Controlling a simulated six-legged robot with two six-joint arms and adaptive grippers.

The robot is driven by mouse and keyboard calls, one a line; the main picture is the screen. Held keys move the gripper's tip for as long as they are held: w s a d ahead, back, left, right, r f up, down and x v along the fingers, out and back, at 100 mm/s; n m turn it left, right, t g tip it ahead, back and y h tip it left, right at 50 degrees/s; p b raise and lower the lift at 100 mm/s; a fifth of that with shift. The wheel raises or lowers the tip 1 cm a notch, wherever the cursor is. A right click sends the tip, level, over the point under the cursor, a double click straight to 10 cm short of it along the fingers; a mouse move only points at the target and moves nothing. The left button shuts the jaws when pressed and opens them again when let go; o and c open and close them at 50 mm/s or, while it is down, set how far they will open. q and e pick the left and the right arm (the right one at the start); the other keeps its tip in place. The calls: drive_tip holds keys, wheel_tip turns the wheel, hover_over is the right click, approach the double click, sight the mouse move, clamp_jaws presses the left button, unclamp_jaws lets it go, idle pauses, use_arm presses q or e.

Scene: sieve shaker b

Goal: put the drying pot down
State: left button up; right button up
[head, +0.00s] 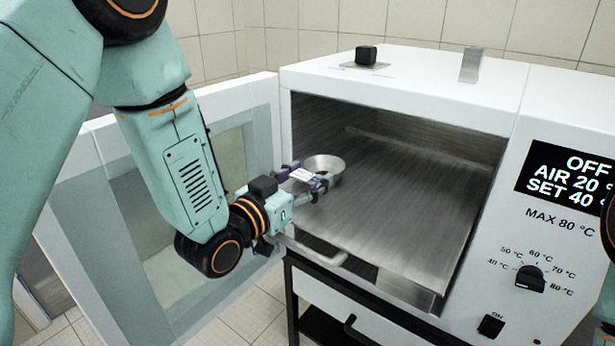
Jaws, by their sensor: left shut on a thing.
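The drying pot (325,164) is a small round metal bowl at the front left of the oven's opening. My left gripper (311,180) is shut on the pot, at its near left side. The oven (400,185) is a white cabinet with its door (90,215) swung open to the left. The pot is at the mouth of the chamber, over the left front of the metal floor. I cannot tell whether its base touches the floor. The gripper partly hides the pot's lower side. My right gripper is not in view.
The chamber floor behind and right of the pot is bare. The door's handle (310,252) is below my left wrist. The control panel at right reads OFF, AIR 20, SET 40, with a dial (530,279) and a switch (491,325). A black knob (366,55) is on the roof.

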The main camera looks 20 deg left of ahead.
use_arm(q)
drive_tip(key=shift+s, duration=0.2)
drive_tip(key=o, duration=0.9)
drive_tip(key=shift+w+f, duration=0.2)
drive_tip(key=shift+f, duration=0.05)
drive_tip(key=shift+o, duration=1.3)
drive_tip(key=shift+s+r, duration=0.15)
drive_tip(key=shift+s, duration=0.1)
drive_tip(key=shift+w, duration=0.25)
